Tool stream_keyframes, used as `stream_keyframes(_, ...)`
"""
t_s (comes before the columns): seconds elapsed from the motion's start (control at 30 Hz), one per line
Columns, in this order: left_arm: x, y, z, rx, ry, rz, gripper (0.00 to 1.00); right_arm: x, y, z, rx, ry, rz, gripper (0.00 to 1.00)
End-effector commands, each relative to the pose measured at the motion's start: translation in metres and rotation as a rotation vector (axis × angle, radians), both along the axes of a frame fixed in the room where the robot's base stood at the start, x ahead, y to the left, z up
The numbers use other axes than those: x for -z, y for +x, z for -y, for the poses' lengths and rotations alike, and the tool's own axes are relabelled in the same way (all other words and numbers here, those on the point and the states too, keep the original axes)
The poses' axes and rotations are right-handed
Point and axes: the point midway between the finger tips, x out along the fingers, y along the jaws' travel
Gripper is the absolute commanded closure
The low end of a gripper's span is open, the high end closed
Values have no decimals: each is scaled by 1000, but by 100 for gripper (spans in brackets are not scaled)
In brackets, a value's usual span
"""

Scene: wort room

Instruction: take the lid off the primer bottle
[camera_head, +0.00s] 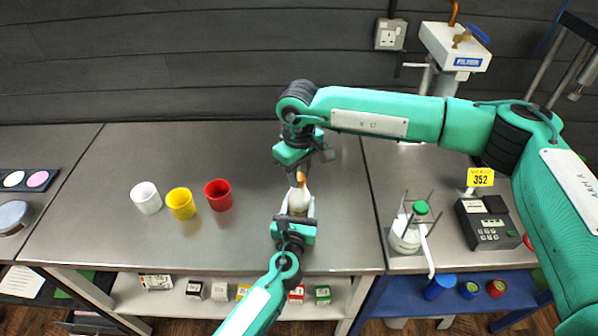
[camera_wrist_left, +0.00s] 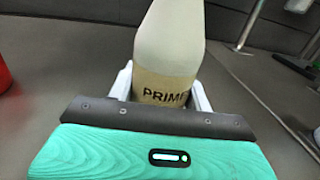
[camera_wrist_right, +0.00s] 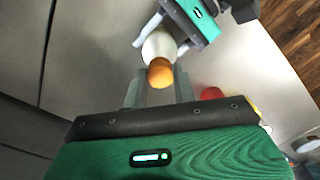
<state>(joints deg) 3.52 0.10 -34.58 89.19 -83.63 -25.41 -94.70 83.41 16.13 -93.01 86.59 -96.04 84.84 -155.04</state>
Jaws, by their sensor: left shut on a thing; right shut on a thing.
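The primer bottle (camera_head: 299,202) is a pale cream bottle standing upright near the front of the steel bench. Its label, reading "PRIME" with the rest cut off, shows in the left wrist view (camera_wrist_left: 168,70). My left gripper (camera_head: 296,216) is shut around the bottle's body from the front. The orange lid (camera_head: 300,178) is at the bottle's top; it also shows in the right wrist view (camera_wrist_right: 160,73). My right gripper (camera_head: 299,170) comes from above and is shut on the lid. I cannot tell whether the lid is loosened. The bottle's top is outside the left wrist view.
White (camera_head: 147,198), yellow (camera_head: 181,204) and red (camera_head: 218,195) cups stand left of the bottle. A green-capped bottle in a wire stand (camera_head: 405,236) and a grey device (camera_head: 487,223) are at the right. The bench behind the cups is clear.

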Motion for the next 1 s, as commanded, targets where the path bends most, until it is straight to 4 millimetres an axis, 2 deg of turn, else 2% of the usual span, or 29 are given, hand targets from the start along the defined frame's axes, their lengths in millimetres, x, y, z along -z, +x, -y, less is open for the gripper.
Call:
stream_keyframes(0.7,1,0,0,0,1,-1,100,-22,0,0,1,1,1,100)
stream_keyframes(1.0,1,0,0,0,0,-1,100,-22,0,0,1,0,0,100)
